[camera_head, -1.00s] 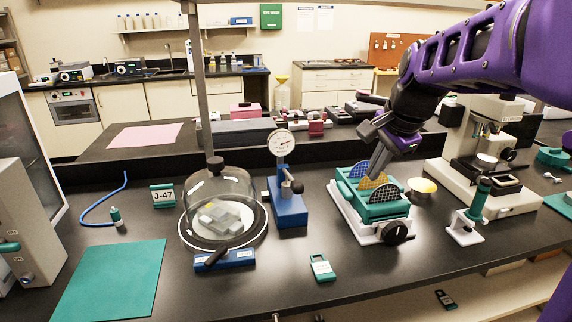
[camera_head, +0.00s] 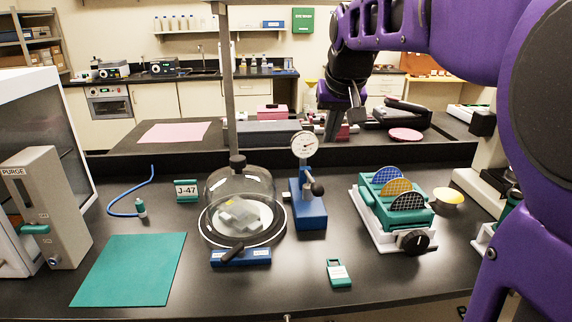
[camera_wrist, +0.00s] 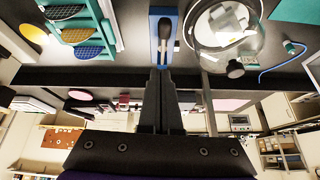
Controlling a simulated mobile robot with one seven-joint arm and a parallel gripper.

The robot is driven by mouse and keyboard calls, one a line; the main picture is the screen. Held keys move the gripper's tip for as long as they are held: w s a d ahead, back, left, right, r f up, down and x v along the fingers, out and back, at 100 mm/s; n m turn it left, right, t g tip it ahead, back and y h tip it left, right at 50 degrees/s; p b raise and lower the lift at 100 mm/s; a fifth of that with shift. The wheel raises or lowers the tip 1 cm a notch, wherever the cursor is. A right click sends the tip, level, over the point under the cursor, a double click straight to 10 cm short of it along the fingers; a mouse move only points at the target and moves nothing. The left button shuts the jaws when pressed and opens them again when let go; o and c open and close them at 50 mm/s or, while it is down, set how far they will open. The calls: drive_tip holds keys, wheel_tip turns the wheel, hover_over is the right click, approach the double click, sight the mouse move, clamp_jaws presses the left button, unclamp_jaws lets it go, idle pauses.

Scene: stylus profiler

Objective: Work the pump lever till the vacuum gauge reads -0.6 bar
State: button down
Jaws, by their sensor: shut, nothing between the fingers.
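The blue hand pump (camera_head: 308,205) stands upright on the black bench, right of the bell jar. Its lever has a black ball knob (camera_head: 317,188) at the right side. The round white gauge (camera_head: 305,145) sits on top; its reading is too small to tell. A glass bell jar (camera_head: 240,190) covers pale blocks on a round plate. A blue block with a black handle (camera_head: 235,253) lies in front of it. My gripper (camera_head: 331,136) is shut and empty, raised just right of the gauge in the head view. In the wrist view its fingers (camera_wrist: 160,72) point toward the blue pump (camera_wrist: 164,35).
A teal rack with discs (camera_head: 395,215) stands right of the pump, with a yellow disc (camera_head: 449,196) beyond. A small teal device (camera_head: 339,273) lies in front. A J-47 sign (camera_head: 187,190), blue hose (camera_head: 130,212) and teal mat (camera_head: 130,270) are left. A grey post (camera_head: 226,80) rises behind the jar.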

drive_tip(key=shift+w+a+r+n, duration=0.2)
drive_tip(key=shift+a+n, duration=0.15)
drive_tip(key=shift+n, duration=0.15)
drive_tip(key=shift+f, duration=0.15)
drive_tip(key=b, duration=0.1)
hover_over(317, 183)
drive_tip(key=f, duration=0.9)
drive_tip(key=shift+s+d, duration=0.1)
drive_tip(key=shift+s, duration=0.3)
drive_tip(key=shift+s+f, duration=0.25)
drive_tip(key=shift+f, duration=0.35)
drive_tip(key=shift+s+f, duration=0.2)
drive_tip(key=shift+f, duration=0.35)
drive_tip(key=shift+s+f, duration=0.1)
drive_tip(key=shift+f, duration=0.4)
